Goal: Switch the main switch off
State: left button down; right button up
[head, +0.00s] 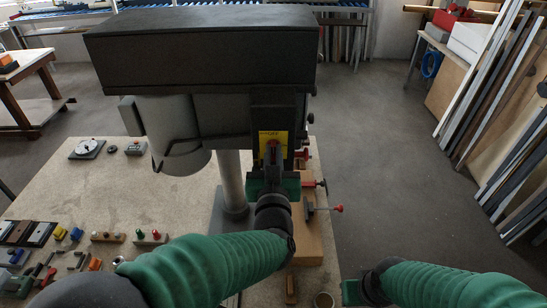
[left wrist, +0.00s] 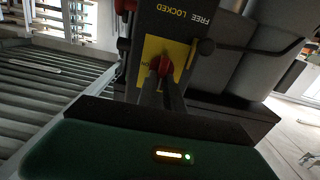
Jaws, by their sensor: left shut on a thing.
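The main switch is a red knob (left wrist: 165,64) on a yellow plate (left wrist: 150,48), on the front of the dark drill press (head: 200,50). The yellow plate also shows in the head view (head: 264,136). My left gripper (head: 272,158) reaches up to the plate and is shut on the red knob. In the left wrist view its fingers (left wrist: 163,84) lie at the knob's sides and partly hide it. The knob's exact angle is hard to read. My right gripper (head: 355,291) is low at the right, away from the switch; its fingers cannot be made out.
A panel lettered FREE and LOCKED (left wrist: 182,14) is beside the yellow plate. Red-knobbed handles (head: 337,208) stick out right of the column. The workbench (head: 75,185) holds small tools and blocks at the left. Long profiles (head: 500,90) lean at the right; floor between is clear.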

pick_arm(q)
jog(key=c, duration=1.5)
grip_release()
jog(key=shift+d, duration=0.1)
jog(key=shift+s+f, duration=0.1)
jog(key=shift+s, duration=0.15)
jog(key=s+b, duration=0.4)
jog(key=s, duration=1.2)
jog(key=shift+s+b, duration=0.2)
jog(key=shift+b, duration=0.2)
